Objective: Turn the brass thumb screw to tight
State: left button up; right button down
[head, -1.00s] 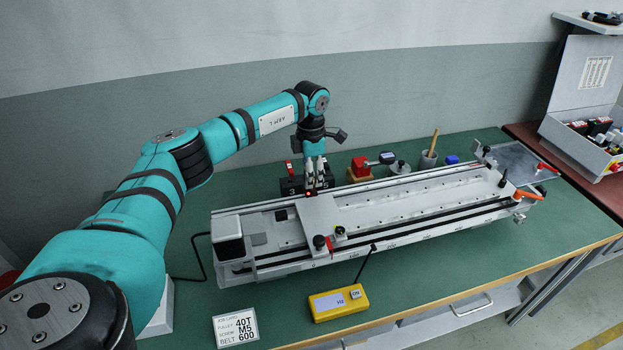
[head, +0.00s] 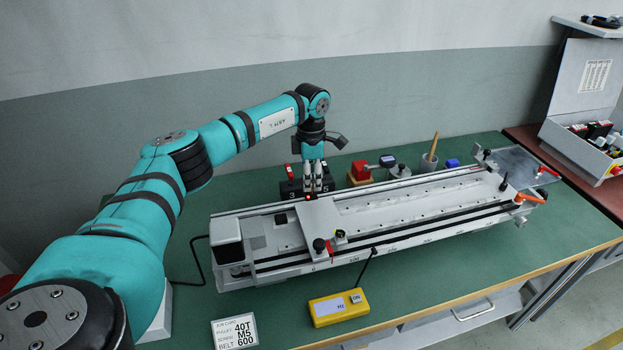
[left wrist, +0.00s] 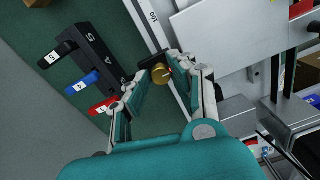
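The brass thumb screw (left wrist: 160,73) shows as a small round knob with a dark mark in the left wrist view, beside the rail of the gantry. My left gripper (left wrist: 163,66) has its two fingertips on either side of the knob, with dark pads that appear to touch it. In the head view my left gripper (head: 313,190) points down at the back edge of the gantry (head: 420,205), near its left part, and hides the screw there. My right gripper is in no view.
A black holder with coloured numbered tags (left wrist: 97,60) stands close beside the left fingers. A red-topped device (head: 360,170) and a cup (head: 428,160) stand behind the gantry. A yellow meter (head: 338,306) and a label card (head: 234,331) lie in front.

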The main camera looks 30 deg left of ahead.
aim_at(312, 183)
pick_arm(q)
jog(key=o, duration=0.3)
jog(key=shift+o, duration=0.2)
jog(key=shift+r, duration=0.15)
jog(key=shift+w+r, duration=0.1)
jog(key=shift+r, duration=3.75)
jog(key=shift+f, duration=0.1)
